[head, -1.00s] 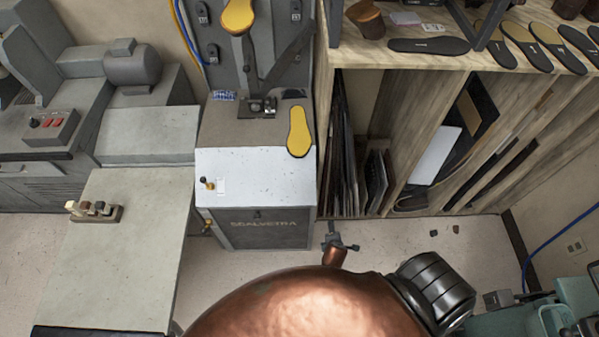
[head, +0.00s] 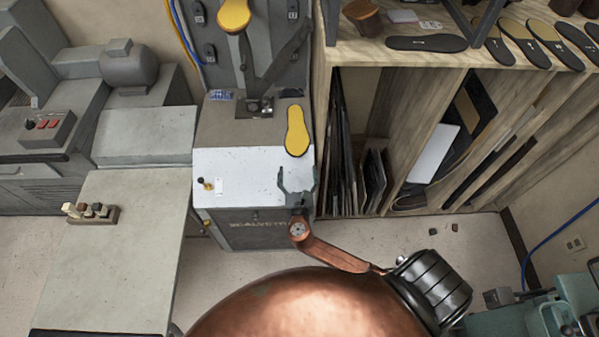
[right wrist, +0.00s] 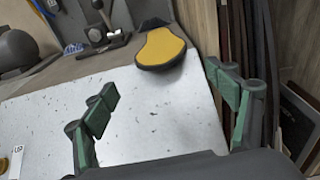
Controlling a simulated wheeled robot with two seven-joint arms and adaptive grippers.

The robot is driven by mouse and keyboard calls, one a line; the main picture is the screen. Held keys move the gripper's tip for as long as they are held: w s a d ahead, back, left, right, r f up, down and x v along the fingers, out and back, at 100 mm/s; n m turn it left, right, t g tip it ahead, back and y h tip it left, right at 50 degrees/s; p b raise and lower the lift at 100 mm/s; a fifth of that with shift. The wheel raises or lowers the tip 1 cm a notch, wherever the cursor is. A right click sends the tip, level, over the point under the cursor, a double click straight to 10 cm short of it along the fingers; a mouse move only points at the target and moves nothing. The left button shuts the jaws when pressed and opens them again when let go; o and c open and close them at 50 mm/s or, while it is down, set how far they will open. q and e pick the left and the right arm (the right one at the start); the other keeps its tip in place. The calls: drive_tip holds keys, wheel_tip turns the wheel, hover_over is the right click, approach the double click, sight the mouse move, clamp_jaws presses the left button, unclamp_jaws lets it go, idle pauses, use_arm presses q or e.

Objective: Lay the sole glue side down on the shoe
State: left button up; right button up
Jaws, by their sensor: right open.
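The sole (head: 296,132), yellow on its upper face with a dark edge, lies on the right side of the grey machine top. It also shows in the right wrist view (right wrist: 162,47), just beyond the fingers. A second yellow sole-shaped surface (head: 233,14), seemingly the shoe's underside facing up, sits on the machine's post at the top of the head view; its body is mostly hidden. My right gripper (head: 297,178) is open and empty, just in front of the sole, with a finger towards either side of it. My left gripper is out of view.
The machine's white front panel (head: 240,165) has a small knob on its left. A wooden shelf (head: 400,58) with dark soles stands close on the right, with upright boards below. A grey table (head: 115,260) with small stamps is at left.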

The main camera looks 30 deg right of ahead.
sight(298, 152)
drive_tip(key=shift+b+x, duration=0.4)
drive_tip(key=shift+x, duration=0.4)
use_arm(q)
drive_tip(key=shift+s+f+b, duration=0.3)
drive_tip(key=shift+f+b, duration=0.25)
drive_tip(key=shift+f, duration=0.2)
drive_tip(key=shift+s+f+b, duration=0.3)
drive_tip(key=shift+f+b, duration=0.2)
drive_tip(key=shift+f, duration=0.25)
use_arm(e)
drive_tip(key=shift+x, duration=4.05)
drive_tip(key=shift+s+d, duration=0.1)
drive_tip(key=shift+c, duration=0.5)
drive_tip(key=c, duration=1.5)
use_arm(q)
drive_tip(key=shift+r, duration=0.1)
use_arm(e)
drive_tip(key=shift+r, duration=0.15)
drive_tip(key=shift+r+p, duration=1.45)
drive_tip(key=shift+p, duration=0.2)
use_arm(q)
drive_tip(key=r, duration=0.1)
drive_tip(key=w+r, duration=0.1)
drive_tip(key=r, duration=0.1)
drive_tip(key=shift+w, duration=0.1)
use_arm(e)
drive_tip(key=shift+f, duration=0.1)
